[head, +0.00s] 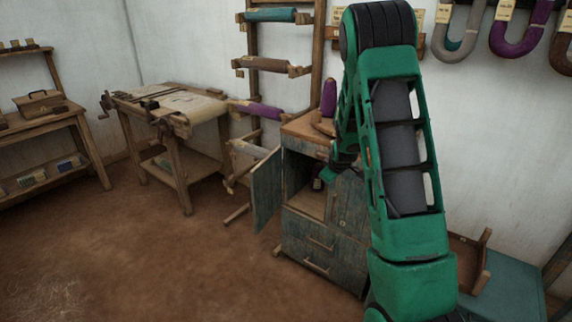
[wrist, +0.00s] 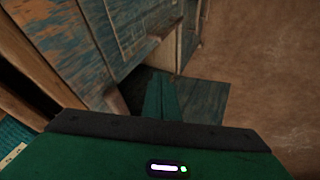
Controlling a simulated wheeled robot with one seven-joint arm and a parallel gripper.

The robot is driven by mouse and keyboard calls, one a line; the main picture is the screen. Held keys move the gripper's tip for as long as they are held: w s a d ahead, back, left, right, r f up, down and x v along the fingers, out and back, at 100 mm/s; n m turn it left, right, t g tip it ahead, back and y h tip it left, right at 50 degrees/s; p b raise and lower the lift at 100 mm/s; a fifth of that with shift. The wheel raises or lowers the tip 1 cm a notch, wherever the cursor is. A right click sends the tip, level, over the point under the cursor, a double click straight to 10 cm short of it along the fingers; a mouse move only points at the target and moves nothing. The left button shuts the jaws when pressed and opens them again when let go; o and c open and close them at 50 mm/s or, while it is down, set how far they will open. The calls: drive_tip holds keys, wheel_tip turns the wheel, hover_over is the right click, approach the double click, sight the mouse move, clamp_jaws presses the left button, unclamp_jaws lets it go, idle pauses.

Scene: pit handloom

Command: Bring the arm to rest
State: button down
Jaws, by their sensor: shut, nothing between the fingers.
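My green arm (head: 400,225) stands large in the right half of the head view, raised and bent over at the top. Its far end reaches down to my gripper (head: 327,174), in front of the small blue-grey cabinet (head: 310,240). In the wrist view my gripper (wrist: 160,98) shows its green fingers together with nothing between them. They point toward the cabinet's opening and a worn blue-green door panel (wrist: 200,103). I cannot tell how far the fingertips are from the cabinet; my arm hides its right part.
A purple cone (head: 328,97) stands on top. A rack with rolls (head: 272,15) rises behind. A workbench (head: 175,105) stands further left. The brown floor (head: 150,260) at front left is clear.

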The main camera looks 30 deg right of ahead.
drive_tip(key=shift+r, duration=0.1)
drive_tip(key=s+a+r+m+g+y, duration=0.1)
drive_tip(key=s+a+r+m+g, duration=0.15)
drive_tip(key=s+r, duration=0.5)
drive_tip(key=s+a+r+m+g, duration=0.1)
drive_tip(key=s+a+r+m, duration=0.25)
drive_tip(key=s, duration=0.75)
drive_tip(key=s+a+r+m+g+y, duration=0.1)
drive_tip(key=s+a, duration=0.4)
drive_tip(key=s, duration=0.7)
drive_tip(key=s+a+r+m+g+y, duration=0.1)
drive_tip(key=s+a, duration=0.5)
drive_tip(key=s, duration=0.6)
wheel_tip(320, 180, up, 3)
drive_tip(key=shift+r+m+g, duration=0.1)
drive_tip(key=shift+m+g, duration=0.45)
drive_tip(key=shift+m, duration=0.55)
